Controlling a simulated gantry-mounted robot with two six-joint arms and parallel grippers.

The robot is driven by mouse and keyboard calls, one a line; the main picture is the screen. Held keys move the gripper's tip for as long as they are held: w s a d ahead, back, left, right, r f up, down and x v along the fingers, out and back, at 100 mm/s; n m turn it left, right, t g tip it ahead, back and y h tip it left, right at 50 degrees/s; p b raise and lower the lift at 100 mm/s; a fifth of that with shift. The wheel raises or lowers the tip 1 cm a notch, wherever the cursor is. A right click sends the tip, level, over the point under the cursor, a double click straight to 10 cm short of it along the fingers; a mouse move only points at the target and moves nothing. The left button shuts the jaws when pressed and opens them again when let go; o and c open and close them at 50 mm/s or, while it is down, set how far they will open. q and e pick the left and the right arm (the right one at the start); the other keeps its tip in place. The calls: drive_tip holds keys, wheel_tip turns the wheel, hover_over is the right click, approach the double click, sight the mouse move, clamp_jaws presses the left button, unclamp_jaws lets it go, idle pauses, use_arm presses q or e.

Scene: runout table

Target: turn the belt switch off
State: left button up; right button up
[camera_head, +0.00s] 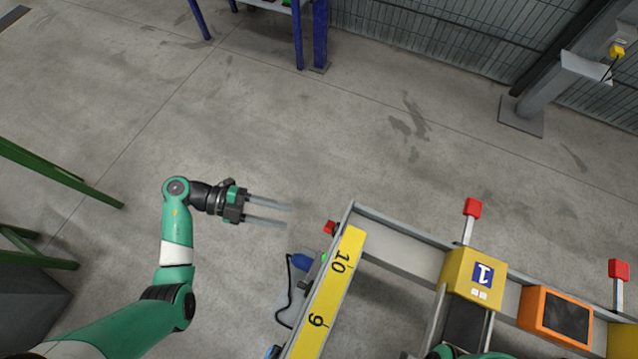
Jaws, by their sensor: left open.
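My left gripper (288,215) comes in from the left over the floor. Its two grey fingers are parallel and apart, with nothing between them. They point right, toward the end of the runout table (405,238), a short way left of a small red part (329,227) at the table's corner. Just below that part is a grey unit (292,300) with a blue piece (302,262), a bit of green and a black cable, partly hidden by the table edge. I cannot tell which part is the belt switch, or its position. My right gripper is not visible.
A yellow scale (328,290) marked 10 and 9 runs along the table end. A yellow box (474,276) marked 1 and an orange box (555,319) sit on the table. Red-capped posts (472,208) stand behind. Green frame bars (60,172) are at left.

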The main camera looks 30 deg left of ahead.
sight(332, 228)
use_arm(q)
drive_tip(key=b+x, duration=0.3)
drive_tip(key=x, duration=0.7)
drive_tip(key=shift+d, duration=0.25)
drive_tip(key=shift+w, duration=0.15)
clamp_jaws()
